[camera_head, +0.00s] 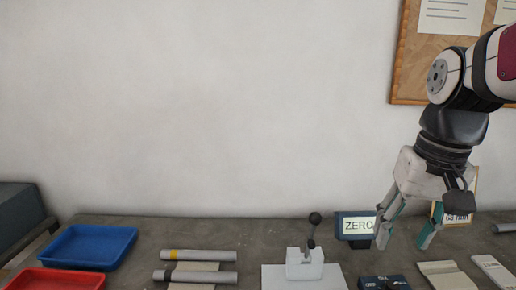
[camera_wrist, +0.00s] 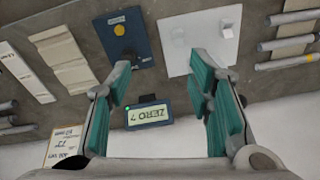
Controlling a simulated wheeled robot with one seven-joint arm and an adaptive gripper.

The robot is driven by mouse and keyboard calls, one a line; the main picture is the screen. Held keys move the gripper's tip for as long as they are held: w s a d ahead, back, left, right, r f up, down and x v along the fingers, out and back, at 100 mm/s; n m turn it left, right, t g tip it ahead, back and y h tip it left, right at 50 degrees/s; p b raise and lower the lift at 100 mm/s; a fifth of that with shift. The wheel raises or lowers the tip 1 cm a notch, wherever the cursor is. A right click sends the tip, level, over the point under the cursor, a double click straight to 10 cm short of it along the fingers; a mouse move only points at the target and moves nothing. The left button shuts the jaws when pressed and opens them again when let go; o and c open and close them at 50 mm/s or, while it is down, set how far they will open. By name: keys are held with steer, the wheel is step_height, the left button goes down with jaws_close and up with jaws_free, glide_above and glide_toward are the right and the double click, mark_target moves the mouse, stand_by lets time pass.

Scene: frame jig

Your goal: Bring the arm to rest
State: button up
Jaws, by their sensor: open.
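My gripper (camera_head: 405,236) hangs at the right of the head view, pointing down over the back of the bench. Its green-padded fingers are apart with nothing between them. In the wrist view the open fingers (camera_wrist: 163,85) frame the bench from above. My arm comes in from the upper right, bent, in front of the wall. The gripper appears clear of the bench objects, though its exact height is hard to tell.
A display reading ZERO (camera_head: 357,226) stands near the gripper. A white lever fixture (camera_head: 305,265), grey tubes (camera_head: 199,256), a blue tray (camera_head: 88,244) and a red tray (camera_head: 55,280) are on the bench. A blue box (camera_wrist: 125,35) and pale blocks (camera_wrist: 62,58) lie nearby. The wall above is clear leftward.

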steer(key=s+a+f+n+t, duration=0.1)
steer(key=s+a+n+t, duration=0.1)
steer(key=s, duration=0.8)
steer(key=shift+a+f+t, duration=0.35)
steer(key=shift+a+t, duration=0.45)
steer(key=shift+a, duration=0.25)
